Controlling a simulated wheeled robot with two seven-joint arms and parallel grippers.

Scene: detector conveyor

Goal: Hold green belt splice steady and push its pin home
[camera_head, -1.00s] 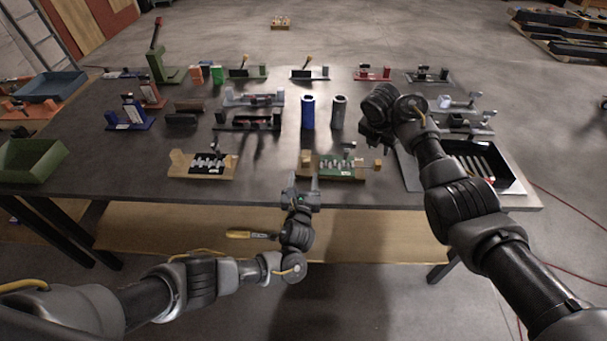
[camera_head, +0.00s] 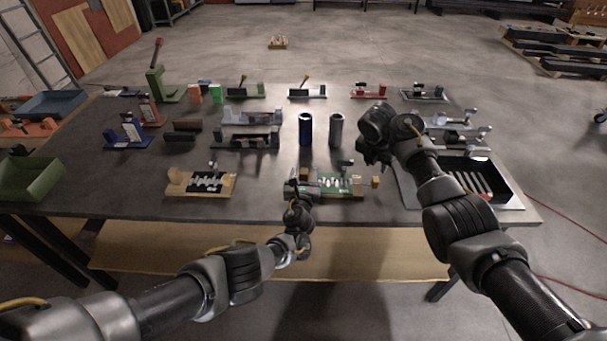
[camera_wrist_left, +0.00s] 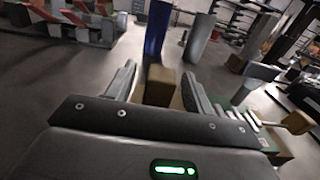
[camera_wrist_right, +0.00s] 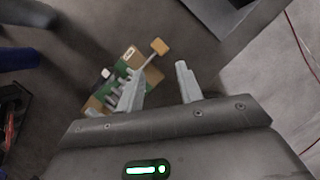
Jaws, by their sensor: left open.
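The green belt splice (camera_head: 338,185) lies on a wooden base near the table's front edge, with metal lacing across it. Its pin ends in a wooden knob (camera_head: 375,182) sticking out at the right; the knob also shows beyond the fingers in the right wrist view (camera_wrist_right: 158,46). My left gripper (camera_head: 301,180) is at the splice's left end. In the left wrist view my open fingers (camera_wrist_left: 160,92) stand either side of a wooden block (camera_wrist_left: 160,84); contact cannot be told. My right gripper (camera_head: 366,160) is open and empty above the table, near the splice's right end.
A black belt splice (camera_head: 206,181) on a similar wooden base lies to the left. A blue cylinder (camera_head: 306,130) and a grey cylinder (camera_head: 336,131) stand behind the green splice. A metal-edged black tray (camera_head: 490,190) is at the right.

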